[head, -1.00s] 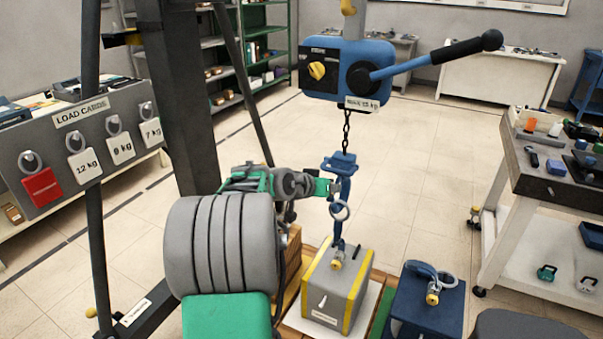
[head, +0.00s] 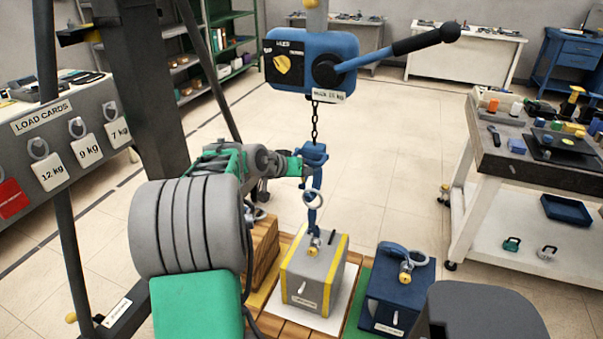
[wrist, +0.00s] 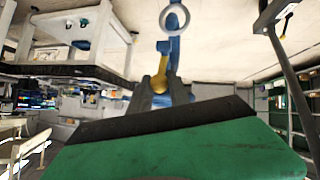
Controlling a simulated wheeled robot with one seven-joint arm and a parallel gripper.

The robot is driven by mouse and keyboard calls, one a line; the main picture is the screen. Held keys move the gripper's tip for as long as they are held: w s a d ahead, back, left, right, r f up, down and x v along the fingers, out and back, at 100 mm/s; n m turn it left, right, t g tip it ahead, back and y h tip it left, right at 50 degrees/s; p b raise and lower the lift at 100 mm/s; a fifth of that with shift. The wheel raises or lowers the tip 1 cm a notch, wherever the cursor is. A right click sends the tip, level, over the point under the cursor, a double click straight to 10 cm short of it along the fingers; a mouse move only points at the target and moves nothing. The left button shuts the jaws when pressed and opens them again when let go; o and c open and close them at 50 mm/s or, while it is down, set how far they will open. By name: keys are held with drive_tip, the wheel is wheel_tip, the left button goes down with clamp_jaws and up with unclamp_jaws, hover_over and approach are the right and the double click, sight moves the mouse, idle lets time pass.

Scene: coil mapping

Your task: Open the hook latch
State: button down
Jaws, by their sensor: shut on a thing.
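The blue hook (head: 314,186) hangs upright on a chain below the blue hoist (head: 310,62). A pale ring (head: 312,199) is at its lower part, above a grey load block with yellow edges (head: 313,272). My gripper (head: 303,167) reaches the hook's upper part from the left. In the wrist view, my gripper (wrist: 161,88) has its two grey fingers closed on a small yellow piece, which looks like the latch (wrist: 160,72), beside the blue hook body. The ring (wrist: 174,18) shows above it. The fingertips hide part of the latch, and I cannot tell how far it is turned.
A dark blue block (head: 398,292) with its own ring stands right of the grey block. The load card board (head: 75,150) and a dark post (head: 150,110) are at left. A tool cart (head: 540,165) stands at right. The floor behind the hook is clear.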

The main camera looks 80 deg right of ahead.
drive_tip(key=c, duration=1.6)
unclamp_jaws()
drive_tip(key=shift+w+d+r, duration=0.1)
drive_tip(key=shift+r, duration=0.15)
drive_tip(key=o, duration=0.4)
drive_tip(key=shift+f, duration=0.15)
drive_tip(key=v, duration=0.8)
